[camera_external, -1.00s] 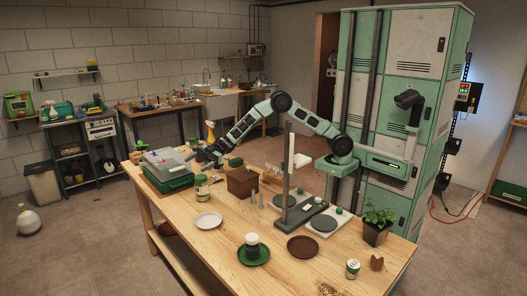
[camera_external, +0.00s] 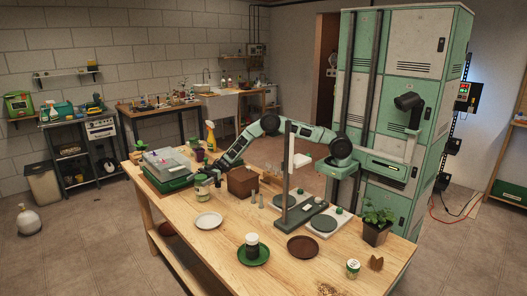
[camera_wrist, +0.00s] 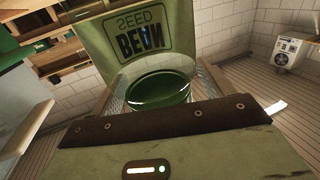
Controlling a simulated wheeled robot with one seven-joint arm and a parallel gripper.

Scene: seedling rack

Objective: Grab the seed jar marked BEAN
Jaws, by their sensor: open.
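The seed jar marked BEAN (camera_wrist: 118,48) fills the upper middle of the wrist view, its dark label lettering turned about. Its green lid (camera_wrist: 160,80) faces my wrist camera. My gripper (camera_wrist: 160,92) is open, with one finger on each side of the lid; I cannot tell whether either finger touches it. In the external view, my gripper (camera_external: 211,174) is low at the top of a pale glass jar (camera_external: 201,192) on the wooden table, and hides part of it. That jar's label is too small to read there.
A brown box (camera_external: 242,182) stands right of the jar, and a green tray with a clear cover (camera_external: 166,162) stands to its left. A white plate (camera_external: 208,221) lies in front.

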